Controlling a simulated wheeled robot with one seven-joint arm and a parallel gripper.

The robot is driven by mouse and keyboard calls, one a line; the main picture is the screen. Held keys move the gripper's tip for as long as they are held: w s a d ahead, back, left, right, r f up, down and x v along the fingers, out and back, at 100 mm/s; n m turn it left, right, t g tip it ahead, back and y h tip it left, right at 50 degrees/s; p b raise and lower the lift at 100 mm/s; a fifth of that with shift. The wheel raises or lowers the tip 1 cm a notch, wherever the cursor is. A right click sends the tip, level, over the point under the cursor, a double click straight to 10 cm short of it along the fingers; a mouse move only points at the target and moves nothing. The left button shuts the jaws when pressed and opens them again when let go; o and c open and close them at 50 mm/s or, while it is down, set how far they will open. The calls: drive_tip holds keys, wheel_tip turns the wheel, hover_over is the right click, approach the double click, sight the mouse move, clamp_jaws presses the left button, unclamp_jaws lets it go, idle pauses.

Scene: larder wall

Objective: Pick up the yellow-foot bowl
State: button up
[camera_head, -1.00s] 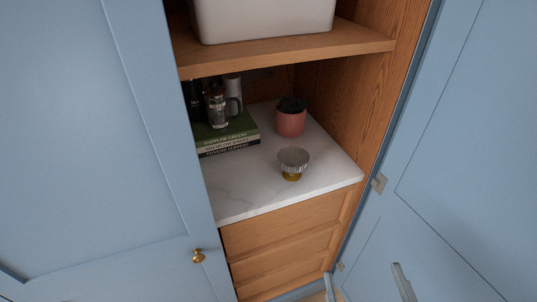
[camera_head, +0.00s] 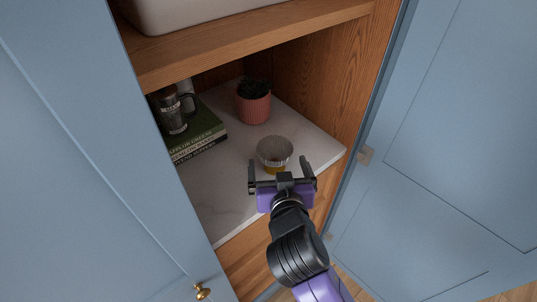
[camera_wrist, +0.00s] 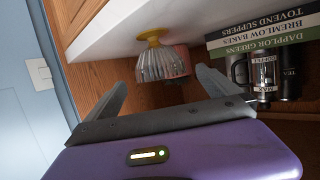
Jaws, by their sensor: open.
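The yellow-foot bowl (camera_head: 274,153) is a ribbed, clear-grey bowl on a yellow foot. It stands upright on the white marble shelf near the front edge. In the wrist view the bowl (camera_wrist: 160,64) appears upside down, beyond the fingers and roughly between them. My gripper (camera_head: 282,176) is open and empty at the shelf's front edge, just in front of the bowl. Its fingers, also in the wrist view (camera_wrist: 160,88), are apart from the bowl as far as I can tell. The gripper hides part of the yellow foot in the head view.
A pink ribbed plant pot (camera_head: 254,104) stands behind the bowl. A wooden shelf (camera_head: 250,38) hangs above. Blue doors (camera_head: 455,140) flank the opening. Bare marble (camera_head: 215,190) lies left of the bowl.

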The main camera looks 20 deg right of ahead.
sight(274, 147)
drive_tip(key=x, duration=0.2)
drive_tip(key=p+x, duration=0.1)
drive_tip(key=x, duration=0.4)
drive_tip(key=shift+f+p, duration=0.3)
drive_tip(key=c, duration=1.5)
drive_tip(key=shift+r, duration=0.1)
wheel_tip(274, 147, up, 20)
drive_tip(key=shift+f, duration=0.15)
drive_tip(key=shift+c, duration=0.2)
drive_tip(key=shift+w, duration=0.1)
